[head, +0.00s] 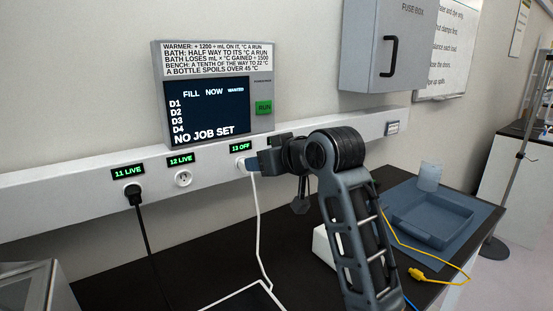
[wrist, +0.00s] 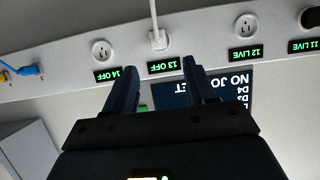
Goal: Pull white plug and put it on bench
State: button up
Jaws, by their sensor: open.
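The white plug (head: 250,164) sits in the wall rail at the socket labelled "13 OFF", its white cord hanging down to the bench (head: 130,283). The plug lies beyond the tips, roughly in line with the gap. I cannot tell whether either finger touches it.
A black plug (head: 133,192) sits in socket 11; socket 12 (head: 183,178) and socket 14 (wrist: 102,49) are empty. A screen panel (head: 207,105) is above. Dark bench left is mostly clear.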

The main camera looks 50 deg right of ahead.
jog(key=b+x, duration=0.4)
jog(key=x, duration=0.3)
jog(key=shift+w, duration=0.25)
jog(key=shift+d, duration=0.15)
grip_shut()
dwell(0.5)
